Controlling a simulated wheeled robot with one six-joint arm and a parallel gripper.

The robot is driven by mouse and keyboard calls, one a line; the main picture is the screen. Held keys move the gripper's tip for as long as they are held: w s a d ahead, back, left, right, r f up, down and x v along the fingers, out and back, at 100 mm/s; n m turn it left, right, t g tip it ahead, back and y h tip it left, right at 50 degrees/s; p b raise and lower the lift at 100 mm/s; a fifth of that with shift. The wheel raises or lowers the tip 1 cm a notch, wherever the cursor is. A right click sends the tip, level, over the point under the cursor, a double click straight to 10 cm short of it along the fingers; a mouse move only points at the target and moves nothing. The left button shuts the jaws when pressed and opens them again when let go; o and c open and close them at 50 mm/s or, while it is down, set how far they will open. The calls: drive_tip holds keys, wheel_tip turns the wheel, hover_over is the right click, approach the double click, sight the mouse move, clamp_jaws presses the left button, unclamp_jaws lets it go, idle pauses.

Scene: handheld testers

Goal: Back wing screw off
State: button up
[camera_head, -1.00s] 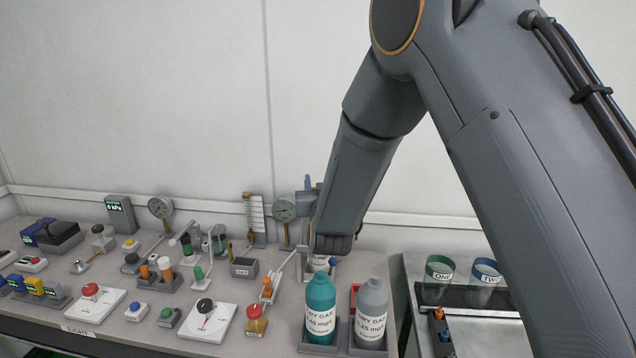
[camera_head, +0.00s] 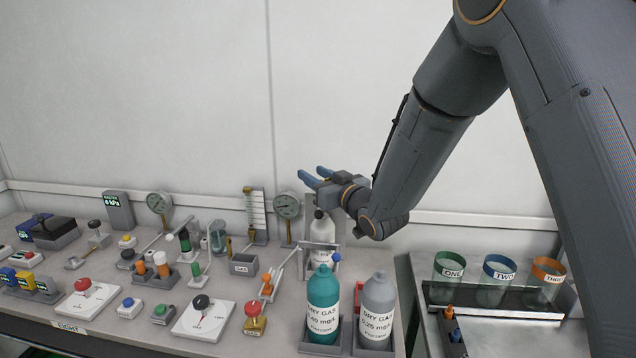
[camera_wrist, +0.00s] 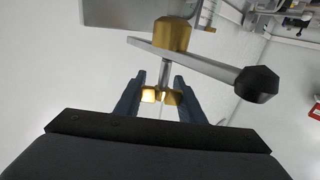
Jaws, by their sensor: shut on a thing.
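My gripper (camera_wrist: 160,88) has its two blue fingers on either side of a small brass wing screw (camera_wrist: 150,96), which it grips by the wings. Beyond the wing screw, a grey rod leads to a brass collar (camera_wrist: 172,35). A grey lever with a black knob (camera_wrist: 257,84) crosses just past the fingertips. In the head view my gripper (camera_head: 318,176) is above the back of the bench, near a grey upright stand and a white bottle (camera_head: 322,228). The wing screw is too small to make out there.
A teal bottle (camera_head: 323,303) and a grey bottle (camera_head: 377,308) stand in front of the gripper. A dial gauge (camera_head: 286,205) is close on its left. Several testers crowd the bench to the left. Cups (camera_head: 497,280) stand on the right bench.

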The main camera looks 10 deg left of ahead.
drive_tip(key=shift+s+a+n+g+y+b, duration=0.1)
drive_tip(key=shift+s+n+g+y+b, duration=0.05)
drive_tip(key=shift+n+g+y, duration=0.6)
drive_tip(key=shift+s+a+n+g+y+b, duration=0.2)
drive_tip(key=shift+n+g+y, duration=0.35)
drive_tip(key=shift+g, duration=0.35)
drive_tip(key=shift+s+a+n+g+y+b, duration=0.1)
drive_tip(key=shift+s+n+g+y, duration=0.05)
drive_tip(key=shift+n+g+y, duration=0.6)
drive_tip(key=o, duration=1.1)
drive_tip(key=shift+c, duration=0.2)
drive_tip(key=b+v, duration=0.1)
drive_tip(key=v, duration=0.7)
drive_tip(key=shift+a+r, duration=0.1)
drive_tip(key=shift+a, duration=0.05)
